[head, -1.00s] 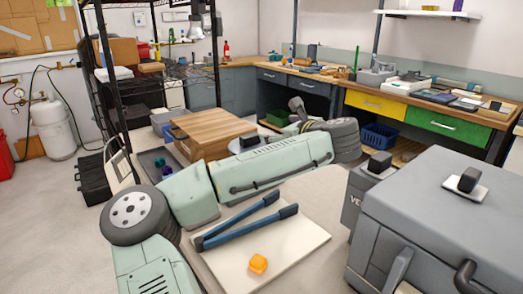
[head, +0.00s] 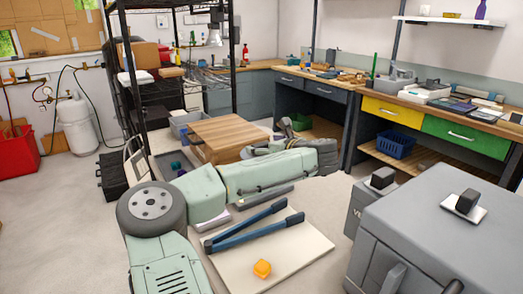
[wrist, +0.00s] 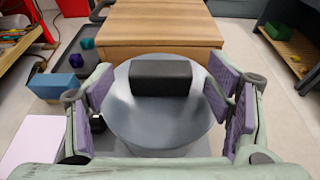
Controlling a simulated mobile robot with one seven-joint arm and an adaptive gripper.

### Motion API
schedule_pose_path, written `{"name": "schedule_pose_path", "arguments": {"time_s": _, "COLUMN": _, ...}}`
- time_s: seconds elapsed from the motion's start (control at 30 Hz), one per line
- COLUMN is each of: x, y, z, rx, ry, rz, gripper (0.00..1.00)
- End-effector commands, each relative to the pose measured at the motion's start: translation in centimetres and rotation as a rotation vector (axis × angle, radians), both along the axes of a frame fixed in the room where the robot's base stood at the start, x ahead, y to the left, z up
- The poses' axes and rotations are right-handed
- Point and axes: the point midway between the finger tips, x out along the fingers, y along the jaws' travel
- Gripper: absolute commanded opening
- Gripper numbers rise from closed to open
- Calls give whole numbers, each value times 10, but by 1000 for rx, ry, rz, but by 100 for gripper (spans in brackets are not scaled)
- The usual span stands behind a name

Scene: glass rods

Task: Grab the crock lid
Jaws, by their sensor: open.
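The crock lid (wrist: 165,115) is a round, smooth grey disc with a black block handle (wrist: 161,77) on top. It lies in the middle of the wrist view, in front of a wooden-topped block. My gripper (wrist: 158,92) is open, with purple-padded fingers to the left and right of the handle, over the lid's sides. I see a gap between each finger and the handle; I cannot tell whether the fingers touch the disc.
The wooden-topped block (head: 228,132) stands just beyond the lid. A large grey box (head: 440,225) stands at the right. A blue box (wrist: 57,86) is left of the lid.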

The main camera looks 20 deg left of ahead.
Motion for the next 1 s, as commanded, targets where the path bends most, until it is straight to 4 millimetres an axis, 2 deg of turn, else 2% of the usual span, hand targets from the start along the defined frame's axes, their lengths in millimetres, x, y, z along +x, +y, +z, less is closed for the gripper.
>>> {"name": "schedule_pose_path", "arguments": {"time_s": 0.2, "x": 1, "y": 0, "z": -1, "rx": 0, "ry": 0, "rz": -1, "gripper": 73}}
{"name": "schedule_pose_path", "arguments": {"time_s": 1.0, "x": 0, "y": 0, "z": -1, "rx": -1, "ry": 0, "rz": -1, "gripper": 20}}
